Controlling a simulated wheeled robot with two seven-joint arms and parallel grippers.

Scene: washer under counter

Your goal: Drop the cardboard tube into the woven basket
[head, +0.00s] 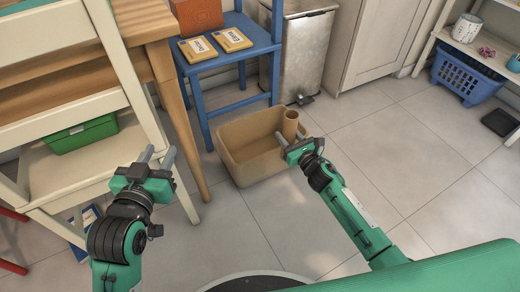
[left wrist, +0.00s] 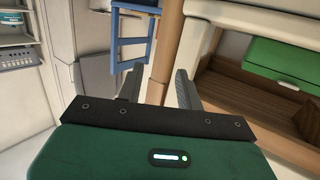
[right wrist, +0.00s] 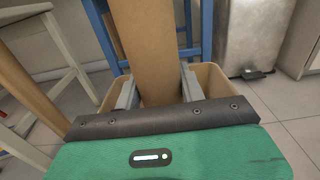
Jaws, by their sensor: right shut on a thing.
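The cardboard tube (head: 290,125) is a plain brown cylinder, upright in the head view. My right gripper (head: 292,140) is shut on it; the tube also shows between the fingers in the right wrist view (right wrist: 148,50). The tan basket (head: 240,134) stands on the floor, and the tube is over its right side in the head view. I cannot tell how far the tube's lower end is above or inside the basket. The basket's rim also shows behind the fingers in the right wrist view (right wrist: 208,75). My left gripper (head: 157,157) is open and empty, left of the basket.
A blue chair (head: 232,65) with two small boxes stands behind the basket. A metal bin (head: 305,50) is behind it to the right. A wooden table (head: 150,25) and a cream chair (head: 130,85) are at left. A blue laundry basket (head: 465,78) is far right.

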